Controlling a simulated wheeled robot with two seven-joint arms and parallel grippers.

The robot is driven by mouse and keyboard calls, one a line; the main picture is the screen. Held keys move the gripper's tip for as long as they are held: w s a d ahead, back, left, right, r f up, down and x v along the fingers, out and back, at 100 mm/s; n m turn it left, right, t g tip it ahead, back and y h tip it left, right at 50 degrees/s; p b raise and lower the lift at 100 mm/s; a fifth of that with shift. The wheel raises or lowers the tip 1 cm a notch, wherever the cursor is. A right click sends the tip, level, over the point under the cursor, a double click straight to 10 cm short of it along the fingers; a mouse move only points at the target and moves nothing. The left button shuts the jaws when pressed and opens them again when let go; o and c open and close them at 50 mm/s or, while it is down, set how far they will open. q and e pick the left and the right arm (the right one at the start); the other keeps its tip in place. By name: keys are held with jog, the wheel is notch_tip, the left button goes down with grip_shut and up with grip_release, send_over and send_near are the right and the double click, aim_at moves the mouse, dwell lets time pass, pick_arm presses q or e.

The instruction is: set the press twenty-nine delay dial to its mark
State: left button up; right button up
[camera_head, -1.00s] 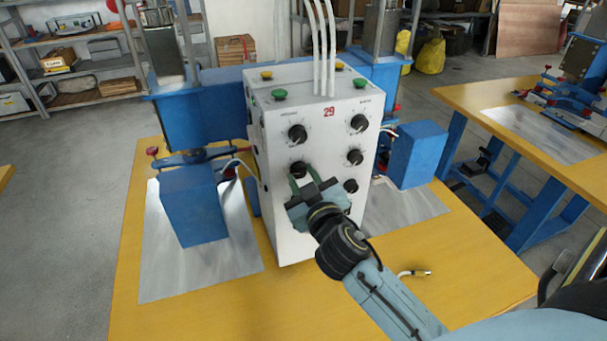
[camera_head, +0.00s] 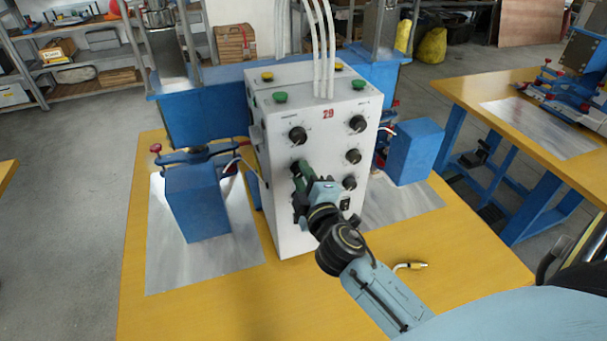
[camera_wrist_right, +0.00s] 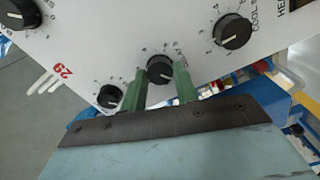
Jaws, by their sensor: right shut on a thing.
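The white control box (camera_head: 280,215) with a red 29 stands on the yellow bench, with several black dials on its front. My right gripper (camera_head: 303,172) is at the middle dial of the left column, which it largely covers in the head view. In the right wrist view the green fingers (camera_wrist_right: 160,85) are closed on either side of this dial (camera_wrist_right: 160,70). Its white pointer line shows, but I cannot read its setting or the label. Another dial (camera_wrist_right: 233,30) and a smaller dial (camera_wrist_right: 110,96) are beside it. My left gripper is not in view.
Other dials (camera_head: 297,135) sit close around the gripper. Green and yellow buttons (camera_head: 280,97) and white hoses rise from the box top. Blue blocks (camera_head: 197,200) stand on either side. A brass-tipped cable (camera_head: 410,266) lies on the bench (camera_head: 470,270), whose front is mostly clear.

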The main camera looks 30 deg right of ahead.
jog(key=shift+n, duration=0.5)
dwell(0.3)
jog(key=o, duration=1)
jog(key=shift+c, duration=0.2)
jog(key=shift+s+a+f, duration=0.1)
jog(key=shift+s+a, duration=0.05)
jog(key=shift+s, duration=0.35)
jog(key=b+v, duration=0.3)
jog(key=v, duration=0.9)
